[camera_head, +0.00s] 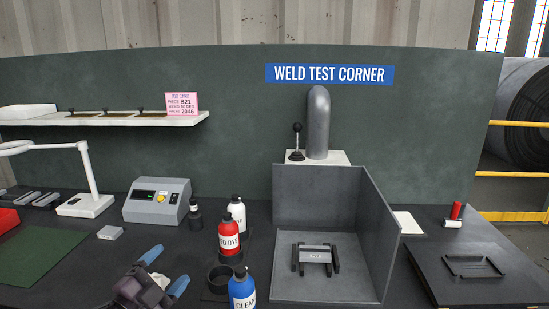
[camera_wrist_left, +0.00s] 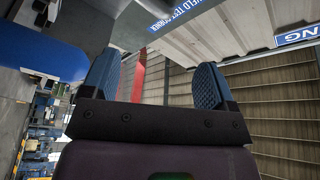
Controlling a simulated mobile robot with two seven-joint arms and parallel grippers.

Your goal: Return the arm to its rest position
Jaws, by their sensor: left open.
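My left gripper (camera_head: 170,268) is low in the head view, left of the middle, above the front part of the dark bench. Its two blue fingers are spread apart with nothing between them. In the left wrist view the open fingers (camera_wrist_left: 155,75) frame only distant background, tilted walls and a red strip. The rest of the left arm is cut off by the lower edge of the head view. My right gripper shows in neither view.
Near the gripper stand a red dye bottle (camera_head: 229,239), a blue bottle (camera_head: 242,291), a white bottle (camera_head: 236,212) and a dark round holder (camera_head: 220,277). A grey control box (camera_head: 157,203) is behind. A metal corner booth (camera_head: 318,198) stands right.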

